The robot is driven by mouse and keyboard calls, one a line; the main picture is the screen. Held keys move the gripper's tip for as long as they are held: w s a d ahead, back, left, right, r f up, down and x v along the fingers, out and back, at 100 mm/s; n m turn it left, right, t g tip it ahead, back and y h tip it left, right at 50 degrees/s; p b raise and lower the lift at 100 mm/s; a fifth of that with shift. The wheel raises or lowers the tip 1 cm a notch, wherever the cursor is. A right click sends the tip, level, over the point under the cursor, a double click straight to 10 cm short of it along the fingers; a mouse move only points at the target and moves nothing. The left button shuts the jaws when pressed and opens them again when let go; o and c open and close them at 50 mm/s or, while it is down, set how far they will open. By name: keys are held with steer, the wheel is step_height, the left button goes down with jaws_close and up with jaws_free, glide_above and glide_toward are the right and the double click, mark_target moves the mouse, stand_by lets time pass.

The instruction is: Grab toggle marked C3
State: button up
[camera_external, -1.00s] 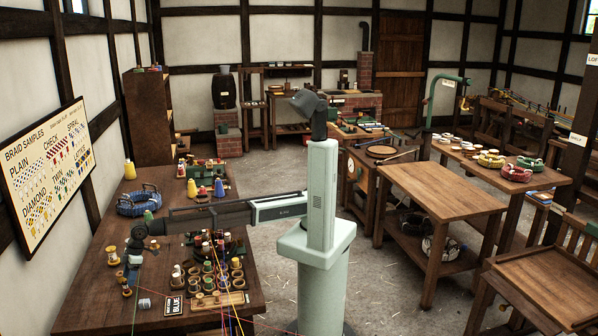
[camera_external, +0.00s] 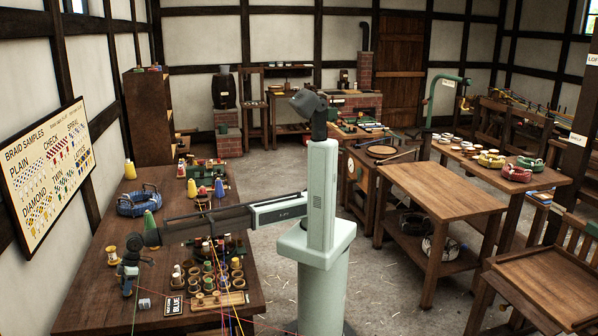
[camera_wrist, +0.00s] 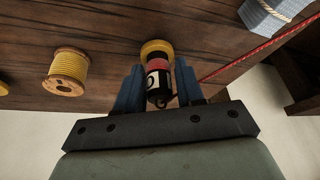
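A small cylinder (camera_wrist: 158,85), black with a red band and a pale patch bearing a partly visible dark letter, shows in the wrist view. It lies against a yellow round end (camera_wrist: 156,47). The marking is cut off, so I cannot read it in full. My gripper (camera_wrist: 160,80) has its two blue fingers on either side of the cylinder. Whether they touch it is unclear. In the external view my gripper (camera_external: 128,288) points down, low over the left bench's near left part, and hides what is under it.
A yellow-wound spool (camera_wrist: 67,73) lies left of the fingers. A red cord (camera_wrist: 245,59) runs to the right, with a grey-blue block (camera_wrist: 264,16) beyond it. In the external view, a rack of small pots (camera_external: 215,280) and a BLUE sign (camera_external: 174,305) stand right of my gripper.

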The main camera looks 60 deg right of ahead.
jaws_close()
steer(key=shift+r, duration=0.1)
